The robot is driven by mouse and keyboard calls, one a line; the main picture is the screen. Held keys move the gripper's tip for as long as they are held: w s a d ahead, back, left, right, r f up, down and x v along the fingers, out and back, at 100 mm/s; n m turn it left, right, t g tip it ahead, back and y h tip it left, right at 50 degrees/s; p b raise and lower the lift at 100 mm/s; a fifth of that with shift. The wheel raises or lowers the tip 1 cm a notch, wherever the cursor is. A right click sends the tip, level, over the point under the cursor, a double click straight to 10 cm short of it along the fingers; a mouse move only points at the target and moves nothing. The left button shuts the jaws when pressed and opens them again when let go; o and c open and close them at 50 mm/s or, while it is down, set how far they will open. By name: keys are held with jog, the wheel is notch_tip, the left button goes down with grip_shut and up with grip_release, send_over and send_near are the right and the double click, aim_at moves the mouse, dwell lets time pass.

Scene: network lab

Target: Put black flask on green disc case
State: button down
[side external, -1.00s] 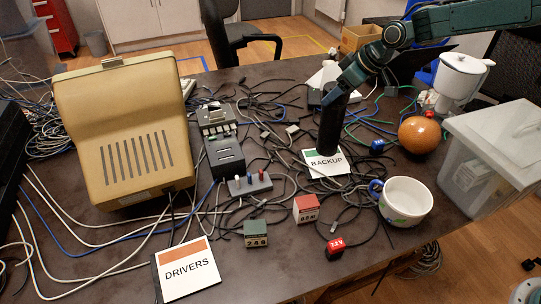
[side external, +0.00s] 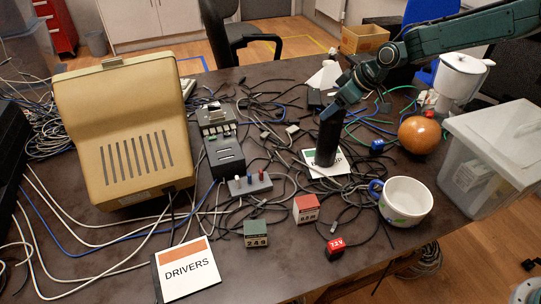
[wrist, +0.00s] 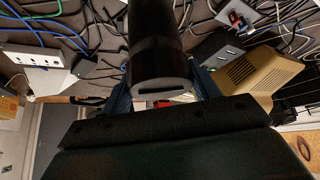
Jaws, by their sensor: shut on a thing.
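The black flask (side external: 328,142) is upright in the side view, with its base over the case labelled BACKUP. This white case with a green stripe (side external: 342,169) lies flat on the table, and the flask hides part of its label. I cannot tell for sure whether the flask's base touches it. My gripper (side external: 336,107) is shut on the upper part of the flask. In the wrist view the flask (wrist: 155,35) stands between the fingers and hides the case.
A white mug (side external: 406,203) stands to the right, with an orange ball (side external: 419,135) behind it. A plastic bin (side external: 492,160) is at the right edge. Tangled cables surround the case. A DRIVERS case (side external: 186,270) with an orange stripe lies at the front left.

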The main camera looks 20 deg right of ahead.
jog(key=shift+c, duration=1.9)
grip_release()
jog(key=shift+r, duration=0.15)
jog(key=shift+s+d+r, duration=0.15)
jog(key=shift+s+r, duration=0.05)
jog(key=shift+r, duration=0.2)
jog(key=v, duration=1.1)
jog(key=shift+d, duration=0.1)
